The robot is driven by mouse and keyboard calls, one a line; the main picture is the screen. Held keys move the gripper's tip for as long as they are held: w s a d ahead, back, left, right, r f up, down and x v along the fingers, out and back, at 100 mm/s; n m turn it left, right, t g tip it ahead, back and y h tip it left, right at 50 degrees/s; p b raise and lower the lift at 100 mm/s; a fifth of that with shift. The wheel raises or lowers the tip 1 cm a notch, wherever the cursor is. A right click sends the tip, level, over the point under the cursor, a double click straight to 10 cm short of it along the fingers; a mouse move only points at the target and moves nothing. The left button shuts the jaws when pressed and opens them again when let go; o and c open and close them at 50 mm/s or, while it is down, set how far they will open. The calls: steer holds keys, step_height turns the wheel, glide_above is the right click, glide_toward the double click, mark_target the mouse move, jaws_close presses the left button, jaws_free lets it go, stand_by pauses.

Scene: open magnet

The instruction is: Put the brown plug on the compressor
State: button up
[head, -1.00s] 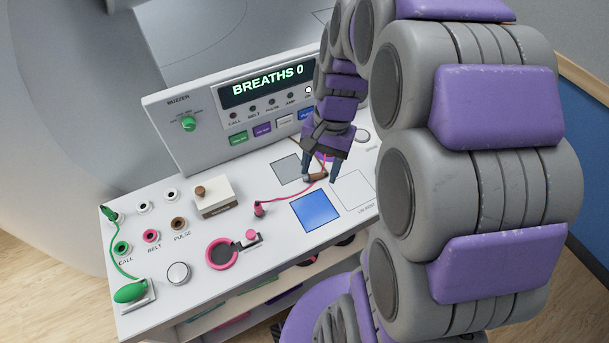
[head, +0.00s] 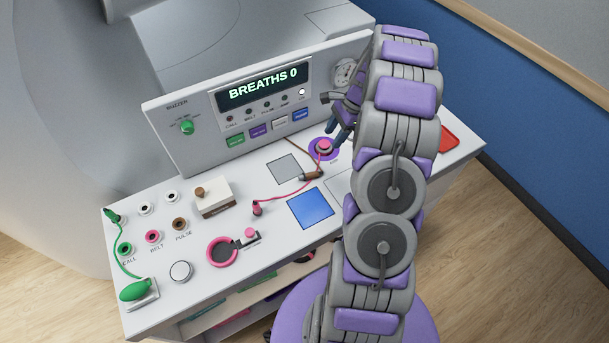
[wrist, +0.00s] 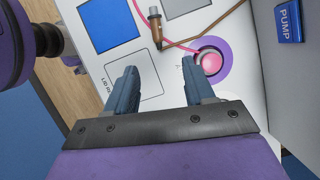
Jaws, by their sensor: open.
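The brown plug (head: 312,176) lies on the white console top, between the grey square and the blue square, with a brown cable. It also shows at the top of the wrist view (wrist: 155,28). My gripper (wrist: 160,66) is open and empty, its fingers apart above the console near a pink knob on a purple disc. In the head view my gripper (head: 338,136) is partly hidden by its own arm. No part is legibly marked compressor. A white box with a brown knob (head: 213,197) stands left of the plug; I cannot tell whether it is the compressor.
A pink cable (head: 282,197) runs from a pink plug past the brown plug towards the pink knob (head: 324,147). Call, belt and pulse sockets (head: 152,237) lie at left. The upright panel (head: 265,100) reads BREATHS 0. A red pad (head: 448,140) is at right.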

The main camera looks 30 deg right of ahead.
steer(key=b, duration=0.1)
glide_above(312, 173)
steer(key=d, duration=0.3)
step_height(312, 173, down, 11)
steer(key=shift+a+f, duration=0.1)
steer(key=shift+f, duration=0.1)
steer(key=shift+s+a+b+x, duration=0.1)
steer(key=shift+b+x, duration=0.25)
steer(key=shift+x, duration=1)
steer(key=shift+s+a+b+x, duration=0.15)
steer(key=shift+b+x, duration=0.2)
steer(key=shift+x, duration=0.95)
jaws_close()
